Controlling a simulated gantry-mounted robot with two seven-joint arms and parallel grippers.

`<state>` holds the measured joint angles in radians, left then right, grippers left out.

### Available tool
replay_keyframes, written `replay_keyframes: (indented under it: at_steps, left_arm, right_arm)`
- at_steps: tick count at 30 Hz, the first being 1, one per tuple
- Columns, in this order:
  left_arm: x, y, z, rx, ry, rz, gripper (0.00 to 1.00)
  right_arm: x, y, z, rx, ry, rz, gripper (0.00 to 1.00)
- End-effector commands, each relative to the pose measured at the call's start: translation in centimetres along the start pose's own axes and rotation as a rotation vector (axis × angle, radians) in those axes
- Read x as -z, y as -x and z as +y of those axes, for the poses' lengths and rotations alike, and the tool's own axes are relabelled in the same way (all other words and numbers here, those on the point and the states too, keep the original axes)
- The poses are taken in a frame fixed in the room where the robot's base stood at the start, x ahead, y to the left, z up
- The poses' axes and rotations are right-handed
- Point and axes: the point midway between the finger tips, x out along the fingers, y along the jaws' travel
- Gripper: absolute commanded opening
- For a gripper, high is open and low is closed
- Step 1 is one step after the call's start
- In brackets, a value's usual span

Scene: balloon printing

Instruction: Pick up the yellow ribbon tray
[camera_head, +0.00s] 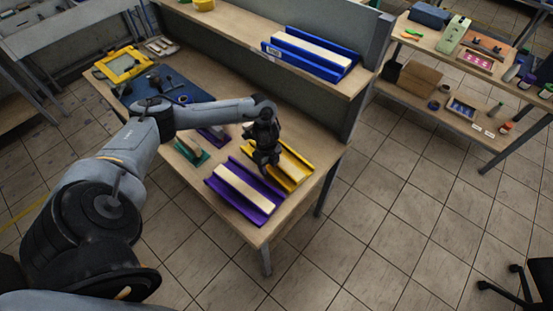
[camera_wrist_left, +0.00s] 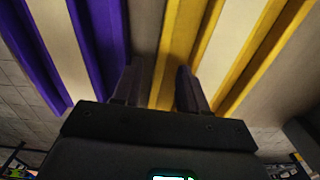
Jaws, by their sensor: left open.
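The yellow ribbon tray (camera_head: 297,165) lies near the right end of the wooden table, with a cream strip along its middle. My left gripper (camera_head: 267,168) is over its left side and hides part of it. In the left wrist view, the yellow tray (camera_wrist_left: 180,45) runs up the right half. The open fingers (camera_wrist_left: 158,88) appear on either side of its left yellow wall, with nothing visibly clamped. Whether they touch the tray cannot be told. My right gripper is not in view.
A purple tray (camera_head: 222,189) lies close beside the yellow one. A green-based tool (camera_head: 192,151) is to its left. A raised shelf carries a blue tray (camera_head: 308,58) behind. A yellow frame (camera_head: 124,65) lies at the table's far left.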

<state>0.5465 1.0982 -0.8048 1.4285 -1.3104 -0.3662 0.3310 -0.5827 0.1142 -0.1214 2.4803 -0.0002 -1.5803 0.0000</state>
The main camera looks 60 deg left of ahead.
Motion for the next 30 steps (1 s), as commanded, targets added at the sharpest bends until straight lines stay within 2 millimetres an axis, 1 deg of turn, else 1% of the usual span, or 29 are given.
replay_keyframes:
  at_steps: [3, 6, 9, 15, 17, 21, 24, 30]
  left_arm:
    - [0.1, -1.6, 0.0, -0.001, 0.001, 0.0, 0.43]
    - [0.0, -2.4, 0.0, 0.0, 0.001, 0.0, 0.43]
    - [0.0, -2.8, 0.0, 0.0, 0.0, -0.001, 0.43]
    - [0.0, -2.8, 0.0, 0.001, 0.0, 0.0, 0.43]
    - [0.0, -2.8, 0.0, 0.001, 0.0, 0.0, 0.35]
    - [0.0, -2.8, 0.0, 0.001, 0.0, 0.0, 0.13]
    - [0.0, -2.7, 0.0, 0.001, 0.0, 0.0, 0.0]
    - [0.0, -2.7, -0.1, 0.003, 0.0, 0.0, 0.0]
  right_arm:
    - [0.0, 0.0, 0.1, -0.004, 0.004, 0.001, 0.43]
    - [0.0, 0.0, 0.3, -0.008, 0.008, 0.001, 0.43]
    - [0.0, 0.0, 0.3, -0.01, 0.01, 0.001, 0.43]
    - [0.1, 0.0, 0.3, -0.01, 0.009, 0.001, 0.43]
    - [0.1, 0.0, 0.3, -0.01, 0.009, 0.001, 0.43]
    - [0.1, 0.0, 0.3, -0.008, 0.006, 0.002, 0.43]
    - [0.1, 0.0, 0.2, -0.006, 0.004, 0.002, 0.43]
    - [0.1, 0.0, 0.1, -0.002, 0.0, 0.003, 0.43]
